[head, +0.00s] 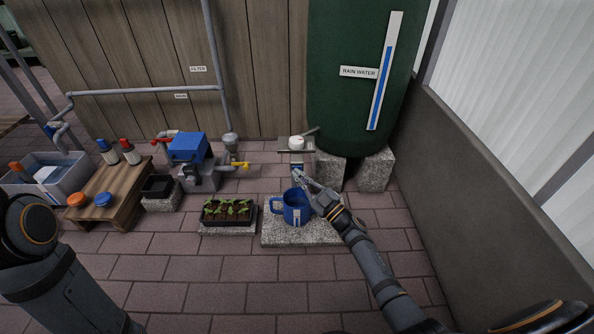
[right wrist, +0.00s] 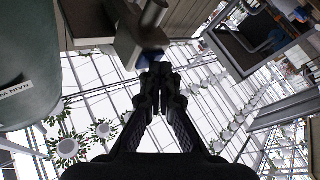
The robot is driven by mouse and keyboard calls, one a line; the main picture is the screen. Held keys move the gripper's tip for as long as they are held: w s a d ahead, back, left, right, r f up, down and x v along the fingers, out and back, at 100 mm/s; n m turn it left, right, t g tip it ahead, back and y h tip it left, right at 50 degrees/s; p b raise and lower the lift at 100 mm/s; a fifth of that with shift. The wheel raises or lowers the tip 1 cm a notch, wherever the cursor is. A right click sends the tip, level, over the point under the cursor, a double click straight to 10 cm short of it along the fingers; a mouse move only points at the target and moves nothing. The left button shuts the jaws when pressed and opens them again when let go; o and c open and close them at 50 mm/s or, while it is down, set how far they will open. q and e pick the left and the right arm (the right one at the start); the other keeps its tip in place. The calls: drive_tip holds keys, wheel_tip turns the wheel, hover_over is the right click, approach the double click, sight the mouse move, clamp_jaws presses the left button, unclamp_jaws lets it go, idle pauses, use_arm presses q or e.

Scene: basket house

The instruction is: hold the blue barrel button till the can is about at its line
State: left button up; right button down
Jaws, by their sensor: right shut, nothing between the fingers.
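The blue can (head: 291,212) stands upright on a stone slab below the barrel's shelf, with a pale strip on its front; I cannot read a line or the water level in it. The blue barrel button (head: 295,168) is on a panel under the shelf, partly hidden by my fingers. It also shows in the right wrist view (right wrist: 151,59) as a small blue patch just beyond the fingertips. My right gripper (head: 299,176) is shut and empty, its tips at the button; I cannot tell whether they press it. My left gripper is out of view.
The green barrel (head: 345,100) carries a tall gauge filled blue. A seedling tray (head: 228,211) sits left of the can. A blue-topped pump (head: 188,148), wooden bench (head: 118,200) and water tub (head: 50,185) are farther left. A wall stands at right. The front paving is clear.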

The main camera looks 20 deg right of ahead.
idle(0.7)
drive_tip(key=shift+s+a+p, duration=0.25)
drive_tip(key=shift+s+p, duration=0.4)
drive_tip(key=shift+s, duration=0.15)
drive_tip(key=s+p, duration=0.1)
drive_tip(key=s, duration=0.1)
drive_tip(key=s+a+p, duration=0.1)
drive_tip(key=s+p, duration=0.1)
drive_tip(key=shift+s+a, duration=0.2)
drive_tip(key=shift+s, duration=0.2)
